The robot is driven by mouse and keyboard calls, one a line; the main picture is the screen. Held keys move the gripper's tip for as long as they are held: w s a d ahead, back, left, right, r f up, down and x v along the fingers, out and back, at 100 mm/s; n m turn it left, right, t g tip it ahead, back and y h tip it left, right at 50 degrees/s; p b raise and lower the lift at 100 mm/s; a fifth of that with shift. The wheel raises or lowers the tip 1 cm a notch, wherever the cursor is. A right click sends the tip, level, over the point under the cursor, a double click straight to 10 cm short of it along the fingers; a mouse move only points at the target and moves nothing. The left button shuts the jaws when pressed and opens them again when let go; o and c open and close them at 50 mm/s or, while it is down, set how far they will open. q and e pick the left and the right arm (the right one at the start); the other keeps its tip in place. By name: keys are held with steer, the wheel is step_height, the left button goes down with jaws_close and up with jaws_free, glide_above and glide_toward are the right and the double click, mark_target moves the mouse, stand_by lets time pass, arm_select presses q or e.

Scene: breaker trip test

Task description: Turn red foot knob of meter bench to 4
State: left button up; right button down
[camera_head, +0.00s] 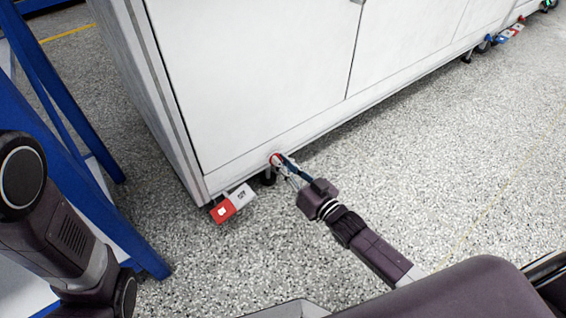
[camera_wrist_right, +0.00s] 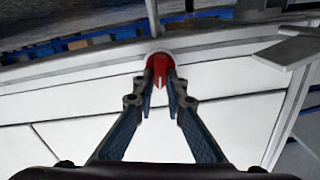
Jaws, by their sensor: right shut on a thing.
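The white meter bench (camera_head: 250,70) stands across the upper middle of the head view. Its red foot knob (camera_head: 275,159) sits low on the bottom rail, near the left corner. The knob also shows in the right wrist view (camera_wrist_right: 160,70), with a raised red grip. My right gripper (camera_head: 281,165) is at the knob; in the right wrist view (camera_wrist_right: 161,88) its fingertips lie on both sides of the red grip, shut on it. The knob's setting cannot be read. My left arm shows at the left edge, but its gripper is out of view.
A red and white tag block (camera_head: 233,204) hangs low by the bench's left corner. A blue frame (camera_head: 60,110) stands at the left. Blue and red knobs with tags (camera_head: 503,37) sit farther along the bench. The speckled floor right of my arm is clear.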

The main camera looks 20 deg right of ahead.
steer(key=n+p, duration=0.1)
steer(key=p, duration=0.2)
steer(key=shift+n, duration=0.3)
steer(key=c, duration=2)
jaws_free()
steer(key=shift+o, duration=0.2)
steer(key=shift+s, duration=0.1)
steer(key=v, duration=1.2)
